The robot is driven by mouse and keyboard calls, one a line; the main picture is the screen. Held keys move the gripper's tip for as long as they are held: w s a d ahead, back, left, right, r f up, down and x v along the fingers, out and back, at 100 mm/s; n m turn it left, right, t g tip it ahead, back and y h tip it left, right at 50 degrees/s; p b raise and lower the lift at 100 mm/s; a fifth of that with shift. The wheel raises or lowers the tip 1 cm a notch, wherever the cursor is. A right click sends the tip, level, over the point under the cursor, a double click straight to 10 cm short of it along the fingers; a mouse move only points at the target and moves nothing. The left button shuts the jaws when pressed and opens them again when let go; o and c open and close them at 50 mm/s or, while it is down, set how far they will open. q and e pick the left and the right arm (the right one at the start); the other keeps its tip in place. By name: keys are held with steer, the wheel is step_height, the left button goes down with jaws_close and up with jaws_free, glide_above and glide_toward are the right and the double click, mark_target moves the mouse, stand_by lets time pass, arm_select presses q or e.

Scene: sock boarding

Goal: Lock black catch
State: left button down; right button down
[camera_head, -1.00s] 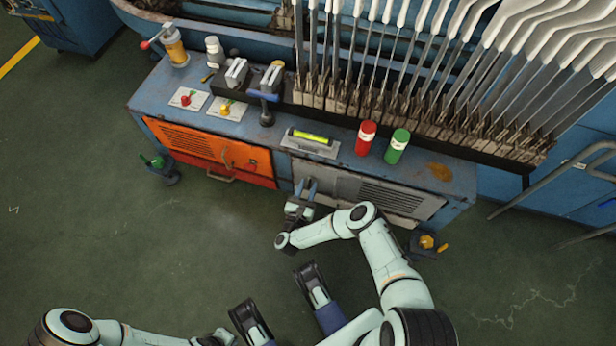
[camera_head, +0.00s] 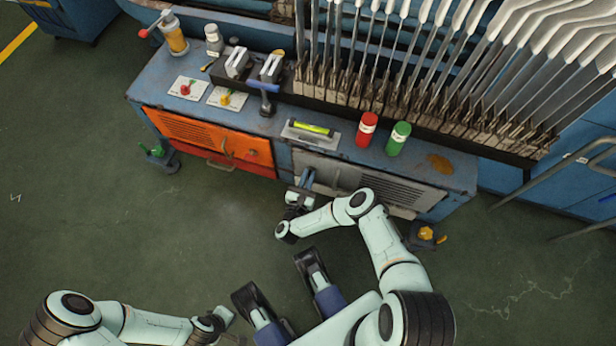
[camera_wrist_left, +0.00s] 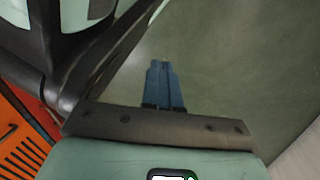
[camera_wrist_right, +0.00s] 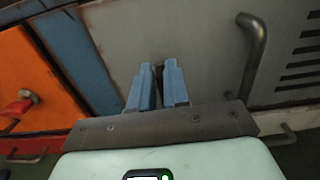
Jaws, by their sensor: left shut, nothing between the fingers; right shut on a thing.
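My right gripper (camera_head: 307,178) reaches the grey door (camera_head: 352,180) near its left edge. In the right wrist view its blue fingers (camera_wrist_right: 158,85) are closed on a narrow dark piece (camera_wrist_right: 158,74), which looks like the black catch. The fingers hide most of it, so I cannot tell its angle. In the head view the gripper and arm cover it. My left gripper (camera_head: 226,314) is low in the head view, over the floor and away from the cabinet. In the left wrist view its blue fingers (camera_wrist_left: 163,84) are together and empty.
Right of the right fingers a bent bar handle (camera_wrist_right: 252,55) stands out from the grey door. To the left are a blue post (camera_wrist_right: 78,55) and the orange door (camera_wrist_right: 30,75) with a red catch (camera_wrist_right: 22,104). The bench top above holds a red can (camera_head: 366,130) and a green can (camera_head: 398,138). The floor is open.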

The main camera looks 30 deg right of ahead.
arm_select(q)
steer(key=shift+r, duration=0.1)
arm_select(e)
steer(key=n, duration=0.3)
steer(key=n+p, duration=0.1)
steer(key=shift+w+a+f+n, duration=0.2)
steer(key=shift+a+n, duration=0.1)
steer(key=shift+n, duration=0.1)
steer(key=n, duration=0.3)
steer(key=shift+w+a+f+n+p, duration=0.15)
steer(key=shift+f+n+p, duration=0.1)
steer(key=shift+n+p, duration=0.05)
arm_select(q)
steer(key=shift+t, duration=0.7)
steer(key=shift+w+d+r, duration=0.15)
steer(key=shift+w+r, duration=0.55)
steer(key=shift+w, duration=0.25)
steer(key=shift+w+d+r, duration=0.1)
steer(key=shift+w+r, duration=0.6)
steer(key=shift+w, duration=0.25)
arm_select(e)
steer(key=shift+w+f+n, duration=0.1)
steer(key=shift+f+n, duration=0.1)
steer(key=shift+n, duration=1.35)
steer(key=shift+w+f+n, duration=0.1)
steer(key=shift+f+n, duration=0.15)
steer(key=shift+n, duration=1.35)
steer(key=shift+f+n, duration=0.2)
steer(key=shift+n, duration=1.35)
